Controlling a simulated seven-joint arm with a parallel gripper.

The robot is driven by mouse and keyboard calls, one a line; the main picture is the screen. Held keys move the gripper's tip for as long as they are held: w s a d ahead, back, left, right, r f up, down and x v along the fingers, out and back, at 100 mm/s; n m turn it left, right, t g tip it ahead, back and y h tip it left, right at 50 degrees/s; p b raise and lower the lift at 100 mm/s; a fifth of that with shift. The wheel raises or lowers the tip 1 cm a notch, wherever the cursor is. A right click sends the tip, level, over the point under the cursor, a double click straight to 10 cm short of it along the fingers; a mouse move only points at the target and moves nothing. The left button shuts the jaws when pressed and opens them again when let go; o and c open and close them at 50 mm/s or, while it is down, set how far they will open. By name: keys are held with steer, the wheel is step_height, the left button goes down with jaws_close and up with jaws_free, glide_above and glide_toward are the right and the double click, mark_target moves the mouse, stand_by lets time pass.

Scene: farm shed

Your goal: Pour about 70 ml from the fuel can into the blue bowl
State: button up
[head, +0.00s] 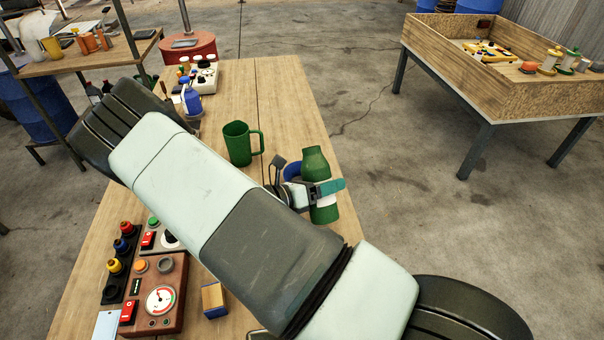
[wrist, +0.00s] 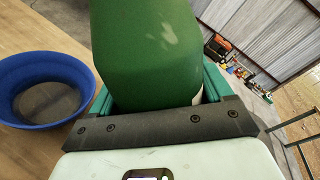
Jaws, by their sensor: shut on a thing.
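The fuel can, a green bottle-shaped container (head: 315,161) with a pale band, is held in my gripper (head: 328,190) near the right edge of the workbench. It looks roughly upright. I cannot tell whether its base touches the bench. In the wrist view the can (wrist: 148,50) fills the space between the teal fingers of my gripper (wrist: 155,100), and its top is out of frame. The blue bowl (wrist: 42,68) stands on the wood just left of the can and looks empty. In the head view only a bit of the bowl (head: 291,170) shows behind my gripper.
A green mug (head: 238,143) stands on the workbench (head: 262,95) beyond my gripper. A red-brown gauge box (head: 160,297) and a small wooden block (head: 213,300) are at the near end.

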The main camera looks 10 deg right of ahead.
mark_target(330, 175)
steer(key=m, duration=0.2)
steer(key=shift+s+r+m+t, duration=0.2)
steer(key=shift+r+m+t, duration=0.1)
steer(key=shift+m, duration=0.1)
steer(key=shift+r+m+t+h, duration=0.15)
steer(key=shift+r+m+h, duration=0.15)
steer(key=shift+r+m, duration=0.55)
steer(key=shift+r+m+t+h, duration=0.15)
steer(key=shift+r+m+h, duration=0.2)
steer(key=shift+m, duration=0.9)
